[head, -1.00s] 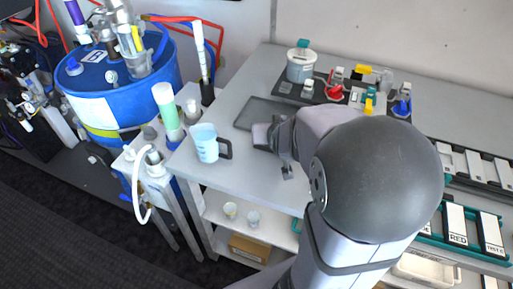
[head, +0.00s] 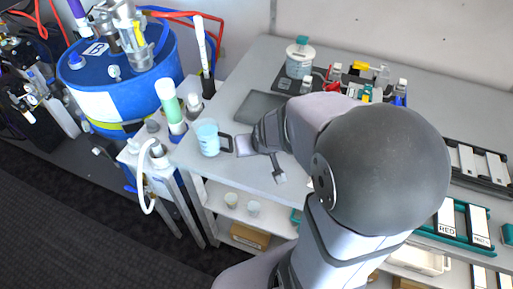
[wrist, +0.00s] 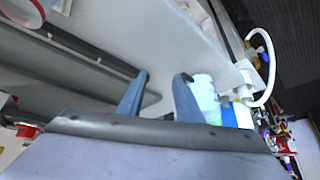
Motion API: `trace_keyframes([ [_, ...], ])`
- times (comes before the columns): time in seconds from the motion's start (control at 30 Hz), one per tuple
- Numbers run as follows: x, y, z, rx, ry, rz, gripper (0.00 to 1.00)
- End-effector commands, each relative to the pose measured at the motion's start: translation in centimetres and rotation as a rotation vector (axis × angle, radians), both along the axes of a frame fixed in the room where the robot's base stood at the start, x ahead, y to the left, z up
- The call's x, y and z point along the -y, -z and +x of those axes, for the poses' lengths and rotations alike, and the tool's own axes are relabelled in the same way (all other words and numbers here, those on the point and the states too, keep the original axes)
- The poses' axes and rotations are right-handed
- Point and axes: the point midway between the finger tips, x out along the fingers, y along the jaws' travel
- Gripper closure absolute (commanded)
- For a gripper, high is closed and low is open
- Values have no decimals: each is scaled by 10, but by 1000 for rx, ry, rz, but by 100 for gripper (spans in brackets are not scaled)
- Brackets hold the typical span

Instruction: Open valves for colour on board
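The dark board (head: 285,80) lies at the back of the table. Its fittings include a red valve (head: 334,74), a yellow one (head: 361,67), a teal one (head: 367,91) and a blue one (head: 399,99), partly hidden behind my arm. My gripper (head: 262,162) is over the table's left part, well to the front left of the board. Its fingers (wrist: 160,80) are apart with nothing seen between them. One finger is close to the handle of a light blue jug (head: 207,139); I cannot tell whether they touch. The jug also shows beyond the fingers in the wrist view (wrist: 205,92).
A dark flat plate (head: 259,107) lies between jug and board. A blue drum (head: 120,85) and a white pump with a hose (head: 148,180) stand left. Labelled holders (head: 465,224) are at right.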

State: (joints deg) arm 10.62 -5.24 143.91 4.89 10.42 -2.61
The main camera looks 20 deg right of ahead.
Motion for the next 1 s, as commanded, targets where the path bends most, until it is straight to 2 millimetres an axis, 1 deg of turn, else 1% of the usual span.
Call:
trace_keyframes([
  [0.27,0,0,1,2,1,0,68],
  [0.37,1,-2,6,21,5,2,68],
  [0.47,3,-8,23,78,18,3,68],
  [0.57,11,-22,52,180,48,-2,68],
  [0.67,27,-45,87,318,106,-25,68],
  [0.7,37,-55,101,376,137,-42,68],
  [0.77,56,-73,119,463,197,-77,68],
  [0.8,70,-85,128,515,246,-104,68],
  [0.87,93,-101,137,578,323,-149,68],
  [0.9,108,-110,141,613,378,-182,68],
  [0.97,132,-121,141,650,469,-234,68],
  [1.0,147,-127,138,664,533,-267,68],
])
